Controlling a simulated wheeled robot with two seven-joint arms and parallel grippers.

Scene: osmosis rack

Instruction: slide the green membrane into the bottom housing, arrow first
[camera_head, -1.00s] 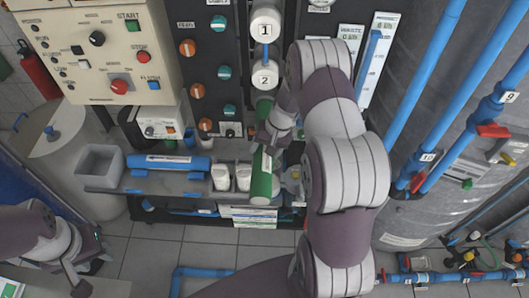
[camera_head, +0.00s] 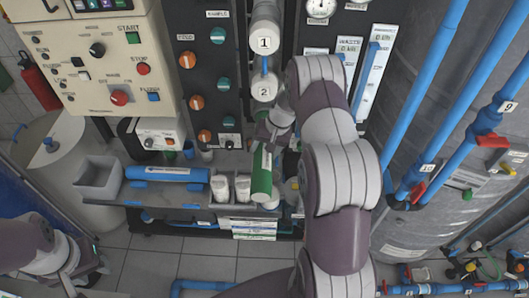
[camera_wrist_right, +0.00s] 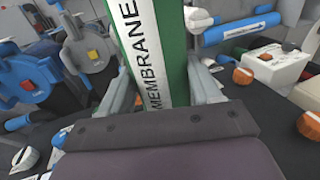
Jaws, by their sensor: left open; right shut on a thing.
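The green membrane (camera_head: 262,178) hangs roughly upright below the white housing marked 2 (camera_head: 264,87), the lower one of two. My right gripper (camera_head: 272,135) is shut around the membrane and hides part of its upper length. In the right wrist view, my right gripper's fingers (camera_wrist_right: 165,85) clasp the green membrane (camera_wrist_right: 174,50), whose white label reads MEMBRANE. Whether its upper end is inside the housing cannot be told, and no arrow is readable. My left gripper (camera_head: 85,280) is open and empty at the lower left, far from the membrane.
The white housing marked 1 (camera_head: 264,38) is above. A shelf carries a blue cylinder (camera_head: 168,174), white cups (camera_head: 232,187) and a grey bin (camera_head: 98,176). A control panel (camera_head: 95,65) stands left. Blue pipes (camera_head: 425,100) and a large grey tank stand right.

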